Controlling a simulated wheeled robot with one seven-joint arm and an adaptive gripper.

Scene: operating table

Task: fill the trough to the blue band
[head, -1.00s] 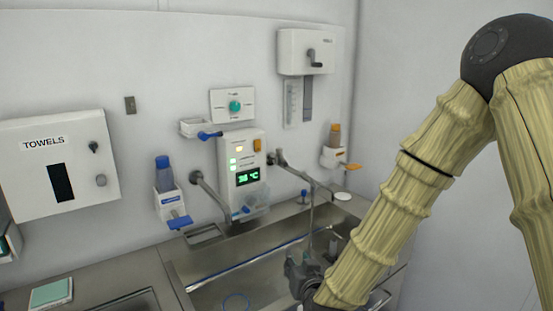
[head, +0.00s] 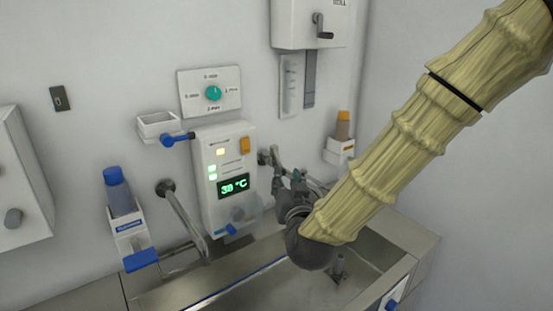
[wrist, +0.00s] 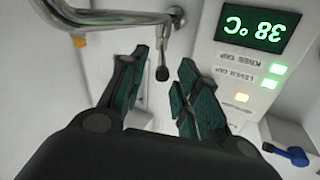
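The steel trough (head: 352,292) is at the bottom of the head view, with a thin blue band (head: 236,285) along its inside wall; I cannot tell whether it holds water. A metal tap (head: 266,157) is on the wall behind my gripper (head: 292,182), which partly hides it. In the wrist view, a tap pipe (wrist: 100,17) runs across the top and a thin lever with a dark tip (wrist: 162,73) points between the fingertips. My gripper (wrist: 160,82) is open around the tip, with gaps on both sides. A second tap (head: 187,220) is at left.
The control panel (head: 225,170) reads 38 °C; it also shows in the wrist view (wrist: 235,60). Left are a blue-capped bottle dispenser (head: 127,225) and a small holder (head: 157,124). An orange-capped dispenser (head: 341,145) is right. A dial (head: 213,93) and crank box (head: 308,22) are above.

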